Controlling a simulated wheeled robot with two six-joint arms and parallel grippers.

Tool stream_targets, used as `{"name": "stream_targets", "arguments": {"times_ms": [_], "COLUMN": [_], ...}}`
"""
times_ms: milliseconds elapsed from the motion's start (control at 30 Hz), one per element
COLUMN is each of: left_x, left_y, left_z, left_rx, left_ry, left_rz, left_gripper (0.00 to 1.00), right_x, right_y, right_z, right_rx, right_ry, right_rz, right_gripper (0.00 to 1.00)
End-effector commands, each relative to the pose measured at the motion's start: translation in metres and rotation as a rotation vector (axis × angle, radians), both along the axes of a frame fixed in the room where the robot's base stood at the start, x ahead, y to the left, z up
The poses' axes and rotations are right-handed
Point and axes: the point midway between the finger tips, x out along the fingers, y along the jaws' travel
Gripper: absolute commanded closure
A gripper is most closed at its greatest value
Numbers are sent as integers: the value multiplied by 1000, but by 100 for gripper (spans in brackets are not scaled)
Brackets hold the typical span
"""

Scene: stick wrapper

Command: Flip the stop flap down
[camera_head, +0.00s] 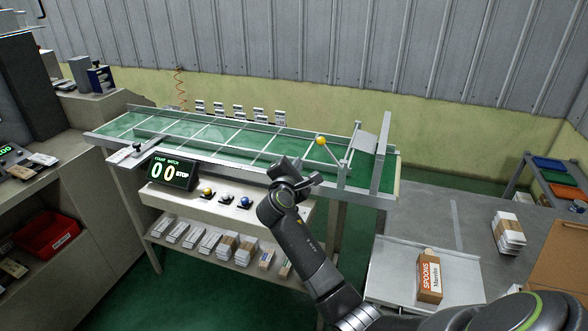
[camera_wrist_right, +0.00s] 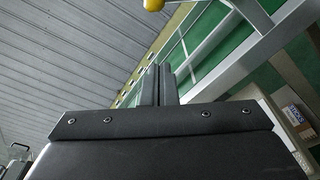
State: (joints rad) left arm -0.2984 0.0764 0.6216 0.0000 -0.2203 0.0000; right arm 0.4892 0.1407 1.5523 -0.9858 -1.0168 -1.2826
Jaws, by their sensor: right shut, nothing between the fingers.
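A lever with a yellow ball knob (camera_head: 321,141) stands tilted at the right end of the green conveyor (camera_head: 225,138). A grey plate (camera_head: 364,146), which looks like the stop flap, sits raised and tilted beside the lever. The knob also shows at the top of the right wrist view (camera_wrist_right: 153,4). My right gripper (camera_head: 314,180) is at the conveyor's front edge, below and left of the lever. Its fingers show together in the right wrist view (camera_wrist_right: 158,86), with nothing between them. It appears apart from the knob. My left gripper is out of view.
Wrapped packs lie on the shelf below. A box (camera_head: 429,276) stands on a metal tray (camera_head: 391,272) at right. An upright frame (camera_head: 384,160) closes the conveyor's right end.

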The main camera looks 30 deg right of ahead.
Motion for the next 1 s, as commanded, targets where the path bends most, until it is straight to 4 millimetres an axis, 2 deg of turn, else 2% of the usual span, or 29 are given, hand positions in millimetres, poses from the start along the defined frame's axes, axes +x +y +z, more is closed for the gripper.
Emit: {"name": "stream_targets", "arguments": {"times_ms": [233, 300, 500, 1000], "left_x": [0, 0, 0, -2], "left_y": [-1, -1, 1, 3], "left_z": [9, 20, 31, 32], "left_rx": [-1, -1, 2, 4], "left_ry": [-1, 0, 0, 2], "left_rz": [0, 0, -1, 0], "left_gripper": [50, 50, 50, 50], "right_x": [28, 23, 16, 14], "right_y": [-28, -37, -51, -56], "right_z": [-1, 9, 19, 20], "right_rx": [-2, -1, 0, 2], "right_ry": [1, -1, 0, 0], "right_rz": [-2, -2, -1, 0], "right_gripper": [100, 100, 100, 100]}}
